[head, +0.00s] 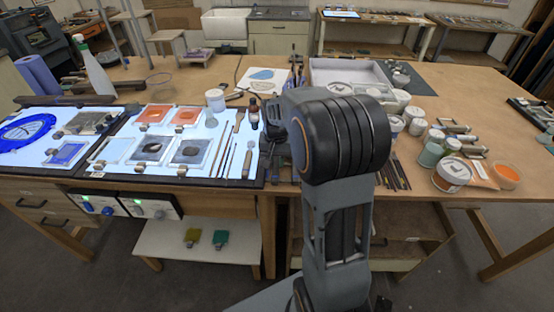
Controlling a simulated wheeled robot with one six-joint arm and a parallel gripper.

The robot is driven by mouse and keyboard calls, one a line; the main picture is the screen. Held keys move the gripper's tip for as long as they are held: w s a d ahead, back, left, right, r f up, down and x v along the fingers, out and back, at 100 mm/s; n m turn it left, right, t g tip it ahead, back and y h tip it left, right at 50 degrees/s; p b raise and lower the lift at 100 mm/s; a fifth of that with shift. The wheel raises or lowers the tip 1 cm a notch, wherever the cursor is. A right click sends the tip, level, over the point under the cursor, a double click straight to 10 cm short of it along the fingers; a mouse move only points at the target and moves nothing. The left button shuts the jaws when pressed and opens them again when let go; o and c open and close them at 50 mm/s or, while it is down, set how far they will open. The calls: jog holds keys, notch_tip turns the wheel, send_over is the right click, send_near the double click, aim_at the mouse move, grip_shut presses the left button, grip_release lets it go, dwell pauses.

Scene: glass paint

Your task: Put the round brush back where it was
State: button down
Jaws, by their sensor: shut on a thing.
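My gripper (274,135) shows only in part, as a dark shape left of my thick black arm joint, at the right end of the light table. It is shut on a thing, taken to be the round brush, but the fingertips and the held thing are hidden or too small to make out. Several thin brushes or tools (227,157) lie side by side on the lit panel, left of the gripper. Several upright brush handles (295,68) show behind my arm. More thin sticks (398,173) lie on the wooden table right of my arm.
The light table (88,173) holds glass panes (151,150) and a blue oval piece (27,129). A white cup (215,99) stands behind it. The far right tabletop is mostly clear.

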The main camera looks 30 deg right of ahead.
jog(key=shift+f, duration=0.1)
jog(key=c, duration=0.9)
grip_release()
